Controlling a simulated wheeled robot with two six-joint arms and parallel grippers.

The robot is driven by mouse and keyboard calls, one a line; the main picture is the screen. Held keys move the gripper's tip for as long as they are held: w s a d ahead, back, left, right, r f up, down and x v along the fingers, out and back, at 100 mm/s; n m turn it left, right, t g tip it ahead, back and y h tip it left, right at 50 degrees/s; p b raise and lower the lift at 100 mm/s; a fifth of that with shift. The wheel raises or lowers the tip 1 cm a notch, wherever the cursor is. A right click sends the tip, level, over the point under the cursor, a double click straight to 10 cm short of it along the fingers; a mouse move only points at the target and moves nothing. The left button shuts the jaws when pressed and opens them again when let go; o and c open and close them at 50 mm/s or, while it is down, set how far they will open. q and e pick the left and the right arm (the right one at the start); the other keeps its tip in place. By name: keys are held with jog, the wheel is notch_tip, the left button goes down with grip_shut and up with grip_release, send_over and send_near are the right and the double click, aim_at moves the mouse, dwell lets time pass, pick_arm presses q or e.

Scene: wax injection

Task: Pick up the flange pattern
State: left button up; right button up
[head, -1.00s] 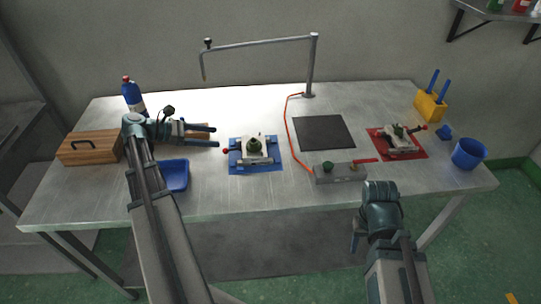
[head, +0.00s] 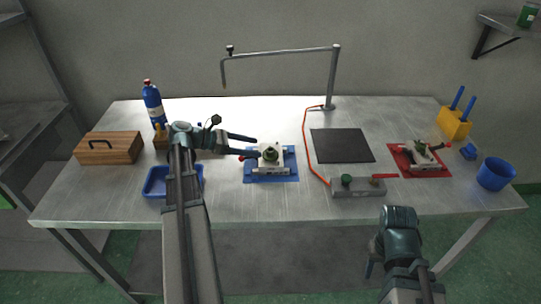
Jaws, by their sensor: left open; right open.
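A pale metal die (head: 262,168) sits on a blue mat (head: 290,176) near the middle of the table. A dark green round piece (head: 270,154) shows on its top; it may be the flange pattern, but I cannot tell for sure. My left gripper (head: 256,147) is open, its two fingers pointing right at the upper left of the die. Whether the fingers touch it I cannot tell. My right gripper (head: 371,268) is open and empty, off the table's front edge at the lower right.
A grey box with a green knob (head: 358,186) and a dark plate (head: 342,146) lie right of the die. A red mat (head: 444,172) holds another metal die. A blue tray (head: 155,184), wooden box (head: 109,150) and blue bottle (head: 153,103) stand left. An orange hose (head: 305,150) crosses the table.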

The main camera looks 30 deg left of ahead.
aim_at(267, 150)
pick_arm(q)
jog(key=x, duration=0.1)
jog(key=b+x, duration=0.1)
jog(key=x, duration=0.2)
jog(key=shift+s+d+f+b, duration=0.1)
jog(key=shift+d+b, duration=0.3)
jog(key=shift+d, duration=0.1)
jog(key=shift+w+d, duration=0.2)
jog(key=shift+w, duration=0.05)
grip_shut()
